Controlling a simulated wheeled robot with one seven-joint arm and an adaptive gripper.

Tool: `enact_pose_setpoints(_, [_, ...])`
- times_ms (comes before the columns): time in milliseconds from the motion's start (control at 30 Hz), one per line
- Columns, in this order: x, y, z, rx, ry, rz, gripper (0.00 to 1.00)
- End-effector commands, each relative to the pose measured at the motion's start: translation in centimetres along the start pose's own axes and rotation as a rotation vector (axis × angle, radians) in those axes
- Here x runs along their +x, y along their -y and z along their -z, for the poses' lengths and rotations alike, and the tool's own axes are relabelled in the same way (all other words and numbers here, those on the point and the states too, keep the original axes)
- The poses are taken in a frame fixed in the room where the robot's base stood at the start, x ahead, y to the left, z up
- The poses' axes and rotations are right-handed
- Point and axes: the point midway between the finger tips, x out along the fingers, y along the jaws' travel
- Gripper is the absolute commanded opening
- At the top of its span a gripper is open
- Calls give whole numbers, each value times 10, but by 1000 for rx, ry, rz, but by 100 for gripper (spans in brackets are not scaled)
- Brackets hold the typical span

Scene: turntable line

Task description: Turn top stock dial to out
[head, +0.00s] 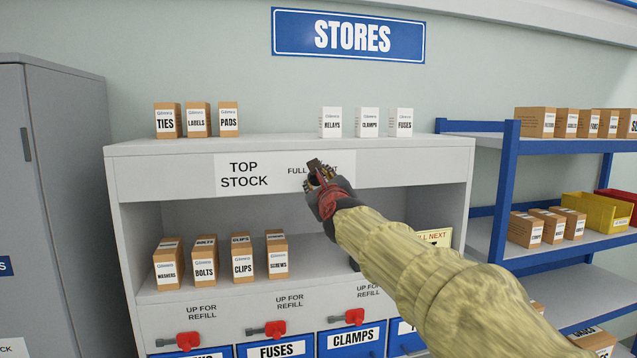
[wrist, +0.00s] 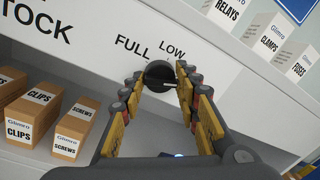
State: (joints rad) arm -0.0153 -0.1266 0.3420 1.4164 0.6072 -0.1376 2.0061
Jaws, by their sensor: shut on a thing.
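The top stock dial (wrist: 160,76) is a round black knob on the white label panel (head: 241,158) marked TOP STOCK. In the wrist view, FULL (wrist: 132,48) and LOW (wrist: 172,48) are printed above it. A pale line on the knob points toward the right finger; any mark on that side is hidden. My gripper (wrist: 160,84) is shut on the dial, with a yellow-padded finger at each side. In the head view, my gripper (head: 318,170) covers the dial and part of the printing between FULL and a final T.
Small boxes (head: 197,120) and white cartons (head: 367,122) stand on the cabinet top (head: 280,146) above the panel. Brown boxes (head: 243,257) stand on the open shelf below. Red-handled taps (head: 266,330) lie under that. A blue rack (head: 505,190) is at right.

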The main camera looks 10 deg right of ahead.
Motion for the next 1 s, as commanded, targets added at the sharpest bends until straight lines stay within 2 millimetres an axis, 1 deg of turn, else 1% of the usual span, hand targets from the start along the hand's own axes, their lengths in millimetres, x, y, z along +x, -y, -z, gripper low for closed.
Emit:
enact_pose_setpoints(33, [1, -4, 5, 0, -7, -6, 7])
enact_pose_setpoints(167, [1, -4, 5, 0, -7, -6, 7])
enact_pose_setpoints(200, [1, -4, 5, 0, -7, -6, 32])
enact_pose_setpoints(500, [0, -2, 2, -1, -3, -3, 49])
enact_pose_setpoints(833, [-1, -1, 1, -1, -1, -1, 50])
enact_pose_setpoints(1000, [-14, 0, 0, -1, 0, -1, 50])
